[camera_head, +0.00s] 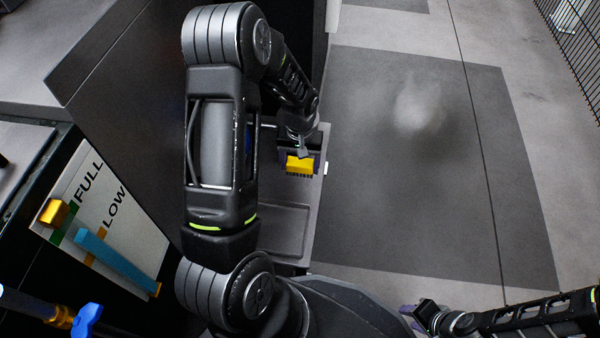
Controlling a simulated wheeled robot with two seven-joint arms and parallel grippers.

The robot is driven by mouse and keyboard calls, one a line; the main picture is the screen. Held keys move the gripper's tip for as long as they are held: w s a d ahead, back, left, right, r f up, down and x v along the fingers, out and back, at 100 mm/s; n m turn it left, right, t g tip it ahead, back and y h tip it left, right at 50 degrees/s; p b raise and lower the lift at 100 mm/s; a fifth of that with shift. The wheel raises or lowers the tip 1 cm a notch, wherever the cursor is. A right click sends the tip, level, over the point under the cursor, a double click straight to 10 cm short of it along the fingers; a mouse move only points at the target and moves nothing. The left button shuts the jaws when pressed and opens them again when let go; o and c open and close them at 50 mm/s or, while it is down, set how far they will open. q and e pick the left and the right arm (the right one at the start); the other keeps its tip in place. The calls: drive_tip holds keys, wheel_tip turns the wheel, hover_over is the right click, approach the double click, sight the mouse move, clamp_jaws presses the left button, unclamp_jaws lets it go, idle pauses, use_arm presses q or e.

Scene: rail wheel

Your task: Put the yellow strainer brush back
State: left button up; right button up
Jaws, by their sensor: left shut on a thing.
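The yellow strainer brush (299,164) shows near the middle of the head view, with dark bristles along its lower edge. My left gripper (298,155) is shut on it. The brush is over or beside the dark tray-like surface at the right end of the dark cabinet; I cannot tell whether it touches that surface. My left arm covers much of the cabinet. My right gripper (412,318) is at the bottom right, over the floor, far from the brush. Its two purplish fingertips stand apart with nothing visible between them.
A dark recessed tray (284,228) lies below the brush in the picture. At left stands a white FULL/LOW level board (130,225) with a blue bar and a yellow block. A blue valve (86,318) is at the lower left. Open grey floor (420,190) lies to the right.

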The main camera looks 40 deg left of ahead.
sight(300, 173)
use_arm(q)
wheel_tip(300, 173, down, 4)
drive_tip(key=shift+f+b, duration=0.2)
drive_tip(key=shift+b, duration=0.65)
drive_tip(key=shift+f, duration=0.15)
drive_tip(key=o, duration=1.3)
wheel_tip(300, 173, up, 12)
drive_tip(key=p, duration=0.5)
drive_tip(key=shift+r, duration=0.2)
